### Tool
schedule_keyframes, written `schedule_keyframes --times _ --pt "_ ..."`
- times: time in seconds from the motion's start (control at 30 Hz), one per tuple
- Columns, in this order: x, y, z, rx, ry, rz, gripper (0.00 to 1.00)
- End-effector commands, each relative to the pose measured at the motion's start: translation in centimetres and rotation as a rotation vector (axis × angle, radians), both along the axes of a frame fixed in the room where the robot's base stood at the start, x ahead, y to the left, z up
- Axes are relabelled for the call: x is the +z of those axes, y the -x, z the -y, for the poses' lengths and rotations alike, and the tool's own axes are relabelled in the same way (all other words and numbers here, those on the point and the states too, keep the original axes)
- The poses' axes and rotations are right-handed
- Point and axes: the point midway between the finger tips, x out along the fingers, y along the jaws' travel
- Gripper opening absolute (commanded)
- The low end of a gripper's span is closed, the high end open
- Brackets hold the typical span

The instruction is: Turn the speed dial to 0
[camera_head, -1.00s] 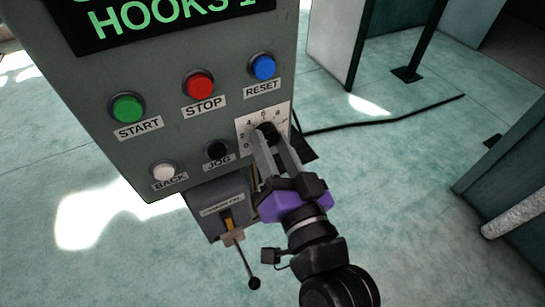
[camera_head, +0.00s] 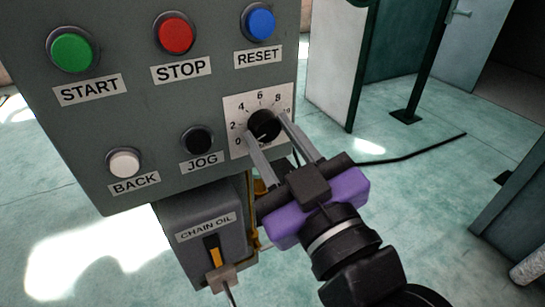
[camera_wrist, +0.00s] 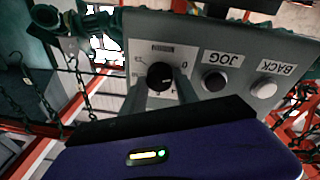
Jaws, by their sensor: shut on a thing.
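The speed dial (camera_head: 264,126) is a black round knob on a white scale plate (camera_head: 236,104) with numbers, at the lower right of the grey panel. In the wrist view the dial (camera_wrist: 160,76) sits between my finger ends, with the 0 to its right. My purple and black gripper (camera_head: 266,127) reaches it from the lower right. One finger is on each side of the knob, shut on it. A pale mark shows on the knob, but the exact number it points to is hard to read.
The JOG button (camera_head: 197,139) is just left of the dial, and the RESET button (camera_head: 259,23) is above it. A CHAIN OIL box (camera_head: 207,247) with a lever hangs below the panel, close to my gripper. The floor to the right is mostly clear, with a black cable.

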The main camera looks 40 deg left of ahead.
Motion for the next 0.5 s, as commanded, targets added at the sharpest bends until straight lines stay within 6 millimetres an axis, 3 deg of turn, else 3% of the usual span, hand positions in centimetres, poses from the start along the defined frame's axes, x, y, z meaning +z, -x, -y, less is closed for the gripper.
schedule_keyframes --times 0.5 --pt "-0.16 -0.11 0.03 -0.001 0.061 0.141 0.00"
